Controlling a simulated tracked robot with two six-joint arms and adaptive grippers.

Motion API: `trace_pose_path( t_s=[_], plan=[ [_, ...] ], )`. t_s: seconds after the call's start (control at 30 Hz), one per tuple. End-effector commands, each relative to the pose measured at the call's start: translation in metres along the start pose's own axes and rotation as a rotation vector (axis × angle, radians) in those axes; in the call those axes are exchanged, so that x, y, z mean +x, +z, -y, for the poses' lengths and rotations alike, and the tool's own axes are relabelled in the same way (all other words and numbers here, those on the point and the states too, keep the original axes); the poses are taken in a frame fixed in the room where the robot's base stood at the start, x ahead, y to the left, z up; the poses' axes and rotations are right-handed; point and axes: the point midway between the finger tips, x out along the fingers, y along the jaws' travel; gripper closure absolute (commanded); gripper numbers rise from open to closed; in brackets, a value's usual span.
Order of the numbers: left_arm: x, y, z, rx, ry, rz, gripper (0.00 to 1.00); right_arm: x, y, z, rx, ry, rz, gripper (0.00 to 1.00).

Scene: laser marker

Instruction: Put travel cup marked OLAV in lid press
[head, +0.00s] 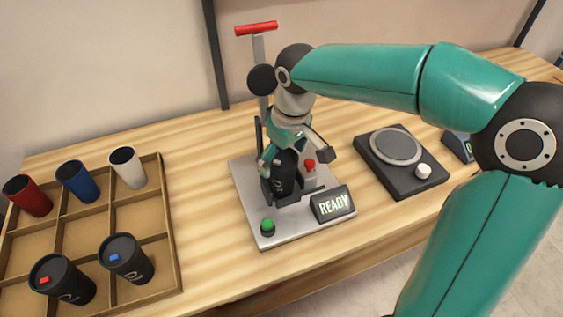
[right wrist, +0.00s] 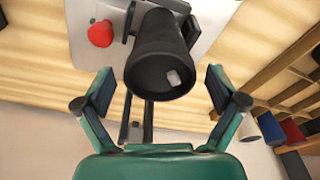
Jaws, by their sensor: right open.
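The lid press (head: 245,205) has a grey base plate, a red-handled lever and a sign reading READY. A black travel cup (head: 287,182) stands at its middle, largely hidden by my right gripper. Only part of its pale lettering shows, so I cannot read the name. In the right wrist view the cup (right wrist: 160,58) shows a black lid with a light grey tab. My right gripper (right wrist: 160,84) is open, its fingers on either side of the cup's lid end with gaps to both. My left gripper is not in view.
A wooden compartment tray (head: 172,225) at left holds a red, a blue and a white cup, plus two black lidded cups (head: 125,258). A dark device with a round plate (head: 398,146) sits right of the press. Bare table lies between tray and press.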

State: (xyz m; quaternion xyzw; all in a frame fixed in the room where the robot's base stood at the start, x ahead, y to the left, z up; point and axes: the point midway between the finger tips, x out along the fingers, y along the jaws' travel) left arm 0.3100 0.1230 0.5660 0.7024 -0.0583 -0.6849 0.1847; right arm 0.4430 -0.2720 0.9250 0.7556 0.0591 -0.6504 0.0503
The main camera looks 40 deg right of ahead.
Motion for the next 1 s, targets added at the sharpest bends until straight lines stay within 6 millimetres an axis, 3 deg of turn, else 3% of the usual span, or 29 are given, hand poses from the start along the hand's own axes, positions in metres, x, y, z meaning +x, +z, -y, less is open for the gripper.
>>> trace_pose_path(
  t_s=[0.2, 0.4, 0.6, 1.0],
  plan=[
    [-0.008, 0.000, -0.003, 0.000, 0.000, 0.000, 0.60, -0.049, -0.002, 0.000, -0.001, 0.000, -0.006, 0.05],
    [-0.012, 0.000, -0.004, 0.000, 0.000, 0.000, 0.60, -0.079, -0.001, 0.000, -0.001, 0.000, -0.004, 0.05],
    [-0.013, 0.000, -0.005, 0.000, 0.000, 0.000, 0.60, -0.089, -0.001, 0.001, -0.001, 0.000, -0.001, 0.05],
    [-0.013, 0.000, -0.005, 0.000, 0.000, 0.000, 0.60, -0.089, -0.001, 0.001, -0.002, 0.000, 0.000, 0.05]
  ],
)
